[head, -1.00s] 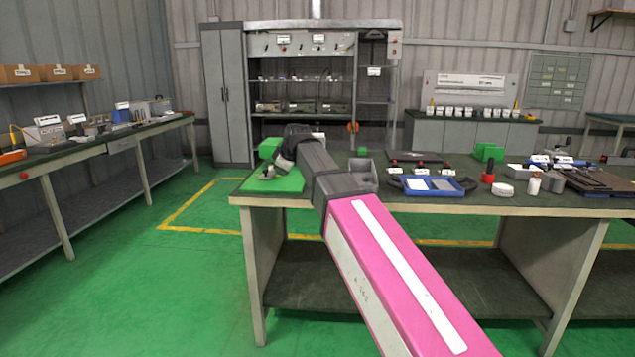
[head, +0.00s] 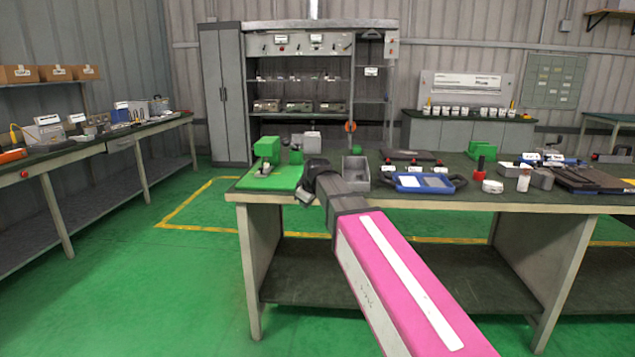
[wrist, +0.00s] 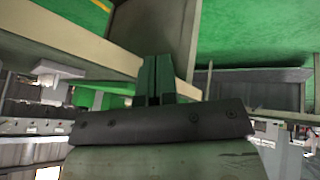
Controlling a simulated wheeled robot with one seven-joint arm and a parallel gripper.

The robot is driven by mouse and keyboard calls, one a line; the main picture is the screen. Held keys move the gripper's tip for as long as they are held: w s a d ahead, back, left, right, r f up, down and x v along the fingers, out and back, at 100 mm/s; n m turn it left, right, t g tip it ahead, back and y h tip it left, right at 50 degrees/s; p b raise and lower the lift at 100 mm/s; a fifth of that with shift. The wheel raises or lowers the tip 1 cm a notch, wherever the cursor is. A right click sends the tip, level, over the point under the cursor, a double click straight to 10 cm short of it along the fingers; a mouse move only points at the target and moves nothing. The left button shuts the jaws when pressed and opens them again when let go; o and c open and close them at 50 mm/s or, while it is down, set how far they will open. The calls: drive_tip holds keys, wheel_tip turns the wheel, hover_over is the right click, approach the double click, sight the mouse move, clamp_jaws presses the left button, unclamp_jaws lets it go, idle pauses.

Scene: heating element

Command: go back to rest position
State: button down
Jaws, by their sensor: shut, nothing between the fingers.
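My gripper (wrist: 156,68) shows in the wrist view with its two dark green fingers together and nothing between them. In the head view the dark end of my arm (head: 314,180) is at the front edge of the workbench (head: 420,203), just right of the green mat. The fingers themselves are hard to make out there. The green mat (head: 284,180) lies at the bench's left end. A green fixture (head: 267,149) stands on it, with a small metal part (head: 265,169) in front.
An open grey bin (head: 356,172) stands close to the right of my arm's end. A blue tray (head: 424,183) and several small items lie further right on the bench. Open green floor (head: 130,280) lies left of the bench.

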drive_tip(key=s+d+f+m+g+h, duration=0.1)
drive_tip(key=s+d+f+m+g, duration=0.1)
drive_tip(key=s+d+f+m, duration=0.4)
drive_tip(key=s+d+f+m+g+h, duration=0.2)
drive_tip(key=s+d+f+m, duration=0.3)
drive_tip(key=s+d+f, duration=1)
wheel_tip(320, 180, down, 8)
drive_tip(key=shift+s+d+f+m+g, duration=0.1)
drive_tip(key=shift+s+d+m+g, duration=0.25)
drive_tip(key=shift+d+g, duration=0.55)
drive_tip(key=shift+w+d, duration=0.15)
drive_tip(key=shift+d, duration=0.05)
